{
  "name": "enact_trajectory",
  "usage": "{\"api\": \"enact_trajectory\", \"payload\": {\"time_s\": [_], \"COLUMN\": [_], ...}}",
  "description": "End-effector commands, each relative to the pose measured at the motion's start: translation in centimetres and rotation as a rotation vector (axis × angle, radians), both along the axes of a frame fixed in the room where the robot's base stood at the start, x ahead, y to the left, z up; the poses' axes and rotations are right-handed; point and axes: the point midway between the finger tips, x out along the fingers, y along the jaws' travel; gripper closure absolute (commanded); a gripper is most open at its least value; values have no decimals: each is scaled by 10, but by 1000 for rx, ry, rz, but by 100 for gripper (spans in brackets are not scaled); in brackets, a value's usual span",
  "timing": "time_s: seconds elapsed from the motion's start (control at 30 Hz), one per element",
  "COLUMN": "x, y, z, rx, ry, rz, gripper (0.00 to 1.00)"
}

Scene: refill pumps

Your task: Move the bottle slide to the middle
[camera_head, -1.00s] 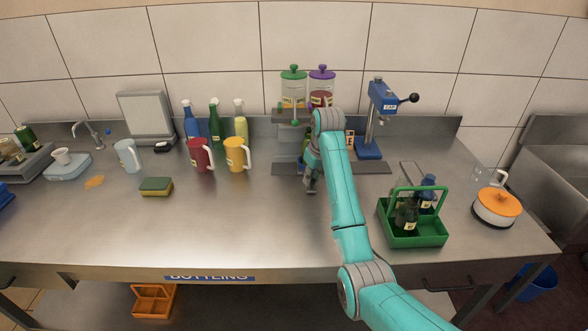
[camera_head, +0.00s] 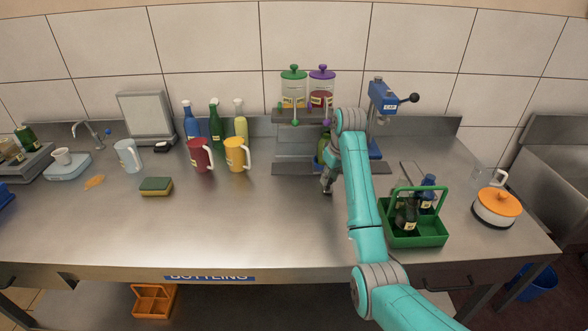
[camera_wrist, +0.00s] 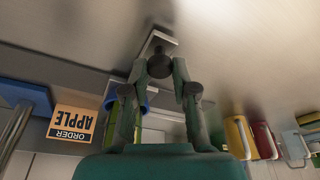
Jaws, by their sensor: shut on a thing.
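The bottle slide runs along a grey rail (camera_head: 290,168) beneath two lidded dispensers. My gripper (camera_head: 327,188) is low at the rail's front, right of its middle. In the wrist view my gripper (camera_wrist: 158,72) is shut on a dark round knob (camera_wrist: 158,64), with a flat metal strip (camera_wrist: 155,42) beside it. An olive-green bottle (camera_head: 321,147) stands behind my gripper, partly hidden by my arm. The green-lidded dispenser (camera_head: 293,88) is on the left and the purple-lidded one (camera_head: 321,90), with dark red content, is on the right.
A blue capping press (camera_head: 382,100) stands right of the rail. A green carrier (camera_head: 415,238) with dark bottles is at front right. Mugs (camera_head: 237,155) and bottles stand to the left. The counter's front middle is clear.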

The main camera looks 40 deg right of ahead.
Motion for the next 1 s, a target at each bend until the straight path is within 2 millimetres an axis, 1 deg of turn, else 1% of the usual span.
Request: {"api": "enact_trajectory", "payload": {"time_s": [0.13, 0.47, 1.0], "x": [-6, -12, -33], "y": [-10, -18, -49], "z": [0, 0, -1], "rx": [0, 0, 1], "ry": [1, 1, 1], "rz": [-3, -2, -3], "gripper": [95, 95, 95]}}
